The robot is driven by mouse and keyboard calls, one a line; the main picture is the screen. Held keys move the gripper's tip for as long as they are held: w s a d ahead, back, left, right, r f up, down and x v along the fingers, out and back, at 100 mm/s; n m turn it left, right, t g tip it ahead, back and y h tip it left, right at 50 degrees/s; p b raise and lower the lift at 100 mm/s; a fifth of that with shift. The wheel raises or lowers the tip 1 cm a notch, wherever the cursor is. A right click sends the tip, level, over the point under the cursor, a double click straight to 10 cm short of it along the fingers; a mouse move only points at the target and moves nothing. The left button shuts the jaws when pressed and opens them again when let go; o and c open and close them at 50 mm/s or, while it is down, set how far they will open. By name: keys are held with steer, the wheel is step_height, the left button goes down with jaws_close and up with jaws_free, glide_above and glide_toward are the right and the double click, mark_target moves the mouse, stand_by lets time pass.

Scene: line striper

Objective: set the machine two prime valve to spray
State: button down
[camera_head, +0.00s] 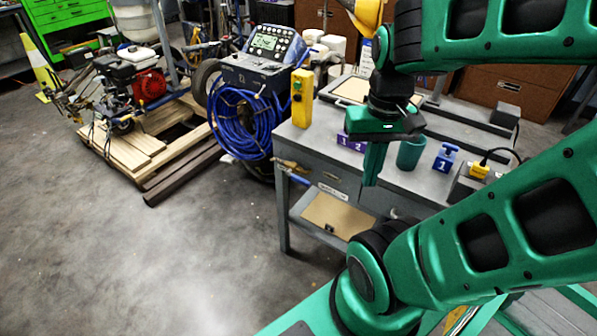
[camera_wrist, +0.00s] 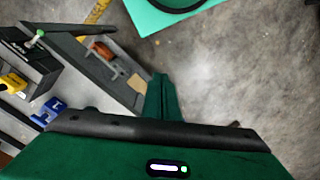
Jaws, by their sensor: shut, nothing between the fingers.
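My gripper (camera_head: 373,178) hangs fingers down in front of the grey workbench (camera_head: 424,184), shut and empty. Its fingers also show in the wrist view (camera_wrist: 162,90), over the floor and apart from the bench. A blue T-handled piece (camera_head: 446,157) with a white mark stands on the bench to the right of my gripper; a blue piece also shows at the left of the wrist view (camera_wrist: 46,111). A purple block (camera_head: 352,142) marked 1 and 2 is partly behind my gripper. I cannot tell which piece is machine two's prime valve, nor its setting.
A green cup (camera_head: 411,153) stands between my gripper and the blue piece. A yellow control box (camera_head: 302,97) stands at the bench's left corner. A striping machine with coiled blue hose (camera_head: 243,118) is left of the bench. The floor (camera_head: 200,245) in front is clear.

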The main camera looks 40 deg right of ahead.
steer(key=w+d+m, duration=0.3)
steer(key=w, duration=0.6)
steer(key=m, duration=0.5)
glide_above(302, 179)
step_height(302, 179, down, 9)
steer(key=shift+w, duration=0.1)
step_height(302, 179, down, 14)
steer(key=shift+r, duration=0.1)
steer(key=shift+a, duration=0.2)
steer(key=shift+d, duration=0.15)
